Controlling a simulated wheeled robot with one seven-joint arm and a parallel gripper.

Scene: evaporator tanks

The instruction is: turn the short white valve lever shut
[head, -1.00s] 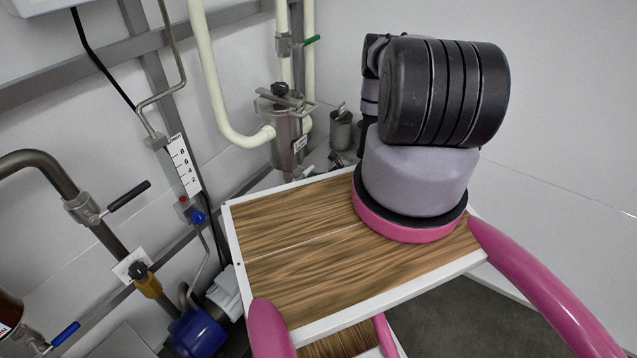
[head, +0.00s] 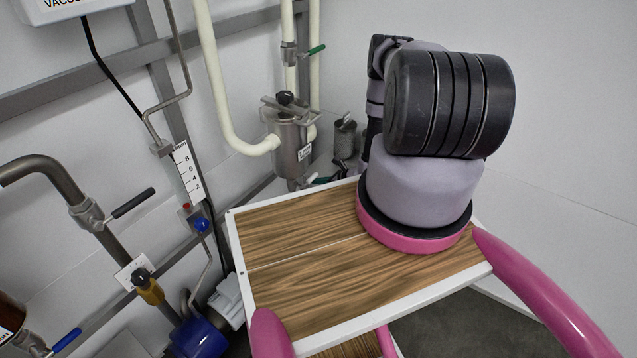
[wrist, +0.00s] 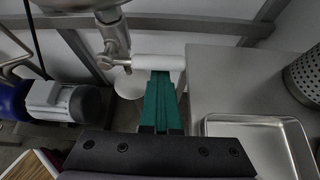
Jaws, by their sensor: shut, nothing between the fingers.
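The short white lever (wrist: 158,62) shows in the wrist view as a stubby white cylinder. It lies roughly level, pointing right from a metal valve (wrist: 112,50) on a steel pipe. My gripper (wrist: 160,76), with green fingers, is shut with nothing between the fingers. Its tips are at the near side of the lever's middle; I cannot tell whether they touch it. In the head view my arm hides most of the area around the gripper, and I cannot make out the white lever there.
A steel tray (wrist: 258,140) and a perforated metal basket (wrist: 305,75) are at the right of the wrist view. A blue-and-white motor (wrist: 60,102) is at the left. In the head view a steel filter housing (head: 288,140) and pale pipes (head: 212,80) stand behind my wooden top.

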